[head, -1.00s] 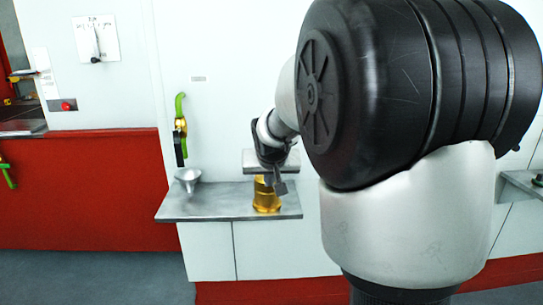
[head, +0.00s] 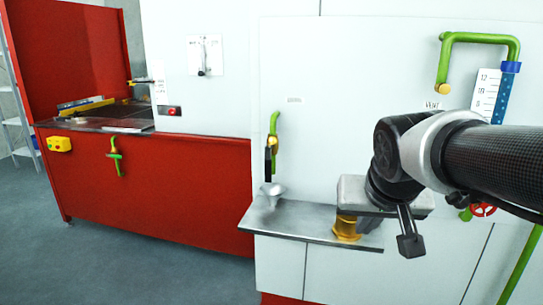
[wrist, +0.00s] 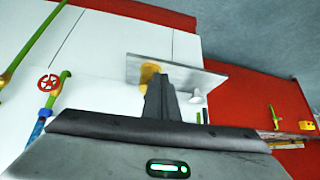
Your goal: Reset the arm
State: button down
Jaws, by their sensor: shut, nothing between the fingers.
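My gripper (head: 410,243) is shut and empty, held out in front of the white wall at the right of the head view. Its dark fingers point downward, and its grey body hides part of the shelf behind. In the wrist view the closed fingers (wrist: 160,97) stand in the middle. A brass pot (head: 346,229) is on the metal shelf (head: 300,220), partly behind the gripper body. The pot also shows in the wrist view (wrist: 149,73), partly covered by the fingers. I cannot tell the exact gap, but the gripper appears nearer to me than the pot.
Green pipe (head: 480,38), a level scale (head: 487,92) and a red handwheel (head: 484,210) are at right. A red cabinet (head: 170,180) stands left, with open floor before it.

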jog(key=s+a+f+n+g+y, duration=0.1)
jog(key=s+a+f, duration=0.1)
jog(key=s, duration=0.4)
jog(key=s+a+f+n, duration=0.1)
jog(key=s+a+f, duration=0.1)
jog(key=s, duration=0.4)
notch_tip(320, 180, up, 21)
jog(key=p, duration=2.2)
jog(key=shift+s+r, duration=0.2)
jog(key=shift+s, duration=0.25)
